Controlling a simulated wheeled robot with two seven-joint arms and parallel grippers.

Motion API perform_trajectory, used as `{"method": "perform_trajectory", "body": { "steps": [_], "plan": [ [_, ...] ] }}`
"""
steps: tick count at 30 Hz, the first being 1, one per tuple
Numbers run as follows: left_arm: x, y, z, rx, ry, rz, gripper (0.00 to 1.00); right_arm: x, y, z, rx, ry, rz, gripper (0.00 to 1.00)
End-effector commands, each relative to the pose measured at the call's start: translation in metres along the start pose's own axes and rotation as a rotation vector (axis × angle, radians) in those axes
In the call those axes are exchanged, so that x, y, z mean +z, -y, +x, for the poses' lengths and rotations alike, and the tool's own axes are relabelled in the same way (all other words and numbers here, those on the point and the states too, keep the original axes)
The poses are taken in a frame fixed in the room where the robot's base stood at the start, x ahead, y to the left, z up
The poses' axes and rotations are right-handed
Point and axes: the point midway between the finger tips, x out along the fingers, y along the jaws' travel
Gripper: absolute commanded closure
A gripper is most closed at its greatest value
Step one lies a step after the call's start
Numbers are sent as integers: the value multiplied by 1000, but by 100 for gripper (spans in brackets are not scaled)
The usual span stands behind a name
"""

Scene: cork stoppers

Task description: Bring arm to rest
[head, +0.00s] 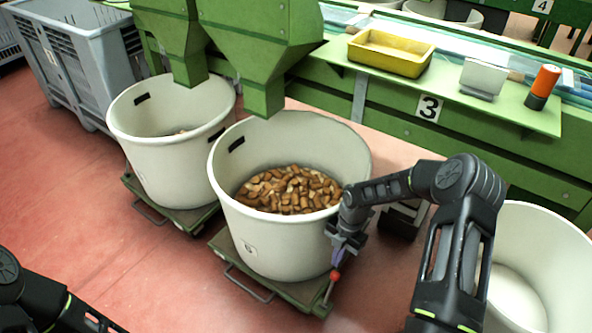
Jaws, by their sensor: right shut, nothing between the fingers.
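My right arm reaches in from the lower right. Its gripper (338,259) points down at the right outer side of the middle white bin, and it is shut and empty. A red ball knob (336,275) on a thin metal rod shows just below the fingertips. I cannot tell whether the fingers touch it. The middle white bin (285,240) holds many brown cork stoppers (288,190) and stands on a green wheeled platform (222,246). Part of my left arm shows at the lower left corner, but its gripper is out of the frame.
Another white bin (165,165) stands at the left under a green chute (180,45); a second chute (262,60) hangs over the middle bin. A third bin (555,245) stands at the right. A green bench (520,115) carries a yellow tray (390,60). The red floor at front left is clear.

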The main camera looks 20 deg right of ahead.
Motion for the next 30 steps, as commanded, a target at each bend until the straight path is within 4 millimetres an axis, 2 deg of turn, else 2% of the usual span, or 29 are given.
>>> {"method": "perform_trajectory", "body": {
  "steps": [5,8,11,14,17,18,21,24,27,30],
  "plan": [
    [0,0,0,0,0,0,64,-3,-1,2,3,-4,8,100],
    [0,0,0,0,-1,0,64,-13,-3,7,11,-18,49,100],
    [0,0,0,0,-1,0,64,-36,-9,19,31,-49,144,100],
    [0,0,0,0,-1,0,64,-73,-14,36,53,-102,318,100],
    [0,0,0,0,-1,0,64,-126,-16,58,63,-179,596,100],
    [0,0,0,0,-1,0,64,-151,-13,68,58,-213,741,100],
    [0,0,0,0,-1,0,64,-205,2,86,26,-277,1133,100],
    [0,0,0,0,-1,0,64,-242,24,97,-13,-301,1494,100],
    [0,0,0,0,-1,0,64,-266,47,103,-41,-294,1793,100],
    [0,0,0,0,-1,0,64,-280,71,105,-57,-270,2046,100]
  ]
}}
